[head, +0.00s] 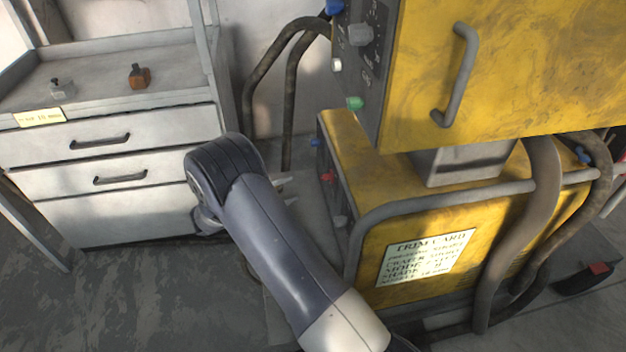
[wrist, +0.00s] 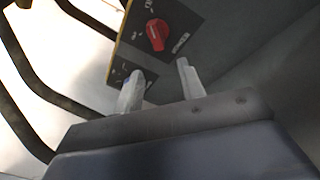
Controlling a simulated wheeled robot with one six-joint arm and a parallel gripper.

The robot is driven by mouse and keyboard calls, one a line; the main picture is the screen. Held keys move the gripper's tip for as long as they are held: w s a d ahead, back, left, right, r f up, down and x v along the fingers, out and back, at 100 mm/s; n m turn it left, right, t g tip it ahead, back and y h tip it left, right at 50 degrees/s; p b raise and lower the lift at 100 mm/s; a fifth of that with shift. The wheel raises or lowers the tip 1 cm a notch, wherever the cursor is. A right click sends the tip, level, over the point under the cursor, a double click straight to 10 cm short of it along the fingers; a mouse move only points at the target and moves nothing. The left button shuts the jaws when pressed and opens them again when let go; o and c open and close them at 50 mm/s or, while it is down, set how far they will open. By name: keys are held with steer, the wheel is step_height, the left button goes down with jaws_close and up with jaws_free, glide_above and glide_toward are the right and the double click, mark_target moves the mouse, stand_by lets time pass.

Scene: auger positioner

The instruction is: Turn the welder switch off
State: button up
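The welder is a yellow machine, and its lower box (head: 345,130) has a dark front panel on its left side. A red rotary knob (head: 327,176) shows on that panel, seen edge-on. In the wrist view a red knob (wrist: 157,35) with a light pointer mark sits on a dark label plate, ahead of my gripper (wrist: 158,70). The two grey fingers are apart with nothing between them, and the knob lies beyond their tips. In the head view my gripper (head: 284,188) is mostly hidden by my wrist. The small print around the knob is unreadable.
An upper yellow cabinet (head: 520,70) with grey, green and blue controls overhangs the lower box. Dark hoses (head: 288,100) rise behind my gripper. A grey drawer cabinet (head: 110,165) stands left. A trim card (head: 425,258) is on the box's side. Floor is open at lower left.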

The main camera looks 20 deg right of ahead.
mark_target(327, 177)
steer(key=d+b, duration=0.1)
steer(key=d, duration=0.8)
steer(key=shift+w, duration=0.3)
steer(key=shift+c, duration=0.4)
steer(key=shift+a, duration=0.1)
jaws_close()
